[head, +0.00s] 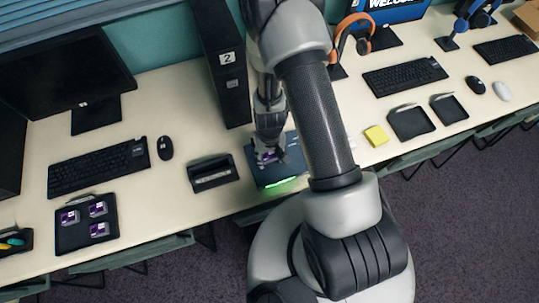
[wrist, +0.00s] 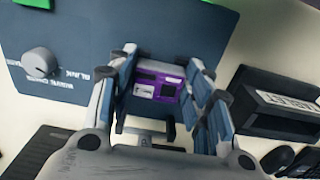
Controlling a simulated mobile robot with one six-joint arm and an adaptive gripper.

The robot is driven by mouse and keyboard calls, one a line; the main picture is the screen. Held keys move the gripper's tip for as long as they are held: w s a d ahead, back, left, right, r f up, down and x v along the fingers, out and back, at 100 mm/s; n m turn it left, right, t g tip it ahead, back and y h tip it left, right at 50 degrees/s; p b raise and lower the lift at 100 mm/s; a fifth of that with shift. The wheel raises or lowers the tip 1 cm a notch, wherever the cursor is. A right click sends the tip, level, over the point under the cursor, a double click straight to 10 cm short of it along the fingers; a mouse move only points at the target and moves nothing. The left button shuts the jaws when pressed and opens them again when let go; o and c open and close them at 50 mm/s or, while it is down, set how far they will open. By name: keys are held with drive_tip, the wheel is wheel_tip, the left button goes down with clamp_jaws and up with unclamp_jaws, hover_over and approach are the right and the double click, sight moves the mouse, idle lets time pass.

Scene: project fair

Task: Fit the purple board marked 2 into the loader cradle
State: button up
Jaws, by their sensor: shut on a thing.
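My gripper (head: 268,160) points down over the blue loader (head: 256,173), which has a lit green strip on its front edge. In the wrist view my gripper (wrist: 160,88) is shut on a purple board (wrist: 168,84) with pale labels, held between the fingers. The purple board also shows small at the fingertips in the head view (head: 268,156). Its number is too small to read. The loader's blue panel (wrist: 85,40) with a grey knob fills the upper left of the wrist view. The cradle is mostly hidden by the fingers and board; I cannot tell whether the board touches it.
A black tray (head: 72,240) holds 3 other purple boards at the left. A black tablet holder (head: 213,180) stands just left of the loader; it also shows in the wrist view (wrist: 250,105). A dark tower marked 2 (head: 228,80) stands behind. A yellow note block (head: 376,136) lies to the right.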

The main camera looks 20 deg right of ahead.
drive_tip(key=o, duration=1.1)
drive_tip(key=shift+r, duration=0.15)
drive_tip(key=shift+r+p, duration=3.4)
drive_tip(key=shift+p, duration=0.15)
